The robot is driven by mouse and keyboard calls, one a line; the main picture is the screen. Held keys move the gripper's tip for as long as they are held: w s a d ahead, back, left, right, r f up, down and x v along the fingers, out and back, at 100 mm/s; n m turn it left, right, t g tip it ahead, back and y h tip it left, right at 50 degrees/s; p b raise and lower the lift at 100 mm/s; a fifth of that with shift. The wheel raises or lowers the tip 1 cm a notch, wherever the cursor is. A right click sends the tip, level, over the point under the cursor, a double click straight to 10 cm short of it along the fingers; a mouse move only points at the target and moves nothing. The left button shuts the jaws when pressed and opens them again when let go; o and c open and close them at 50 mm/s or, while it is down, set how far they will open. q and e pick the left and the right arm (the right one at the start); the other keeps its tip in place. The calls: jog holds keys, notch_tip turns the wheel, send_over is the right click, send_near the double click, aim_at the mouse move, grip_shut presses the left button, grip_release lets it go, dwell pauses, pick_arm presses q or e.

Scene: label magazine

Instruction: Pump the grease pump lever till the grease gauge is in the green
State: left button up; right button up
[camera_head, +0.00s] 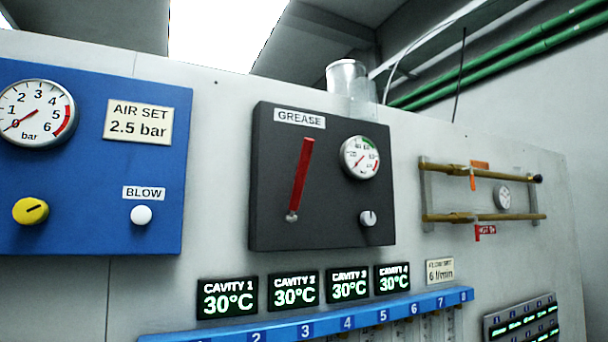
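The dark grease panel (335,205) is mounted on the pale wall panel in the middle of the view, under a "GREASE" label (299,119). Its red pump lever (301,175) stands nearly upright, leaning slightly right, with its pivot at the lower end. The round grease gauge (360,158) is at the panel's upper right, with a green band at the top and a red band at the right. Its red needle appears to point to the lower left, outside the green. A small white knob (368,218) sits below the gauge. Neither gripper is in view.
A blue air panel (95,210) with gauge, yellow knob (31,211) and white button (141,215) is at left. Brass pipes (482,217) stick out at right. Cavity displays (294,290) and a blue numbered rail (300,329) lie below. A clear cylinder (347,82) stands above.

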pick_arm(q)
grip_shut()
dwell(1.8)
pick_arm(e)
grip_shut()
